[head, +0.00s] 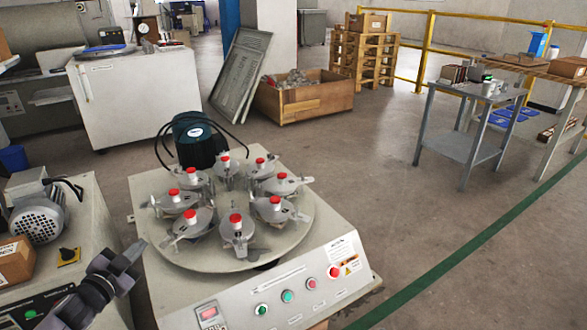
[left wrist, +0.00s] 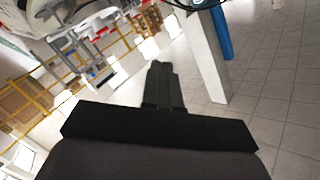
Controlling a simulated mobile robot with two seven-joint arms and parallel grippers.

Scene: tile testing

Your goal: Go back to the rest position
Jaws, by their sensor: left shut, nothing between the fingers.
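My left gripper (head: 128,257) comes in at the lower left of the head view. Its dark fingers are shut with nothing between them, beside the left edge of the testing machine (head: 160,285) and apart from the red-capped holders. In the left wrist view the closed fingers (left wrist: 162,75) point away over the room, with nothing in them. My right gripper is in neither view.
The machine's round turntable (head: 275,250) carries several red-capped holders. A bench with a grey motor (head: 38,218) stands at the left. Behind are a white cabinet (head: 140,95), a wooden crate (head: 305,103) and a grey table (head: 465,148).

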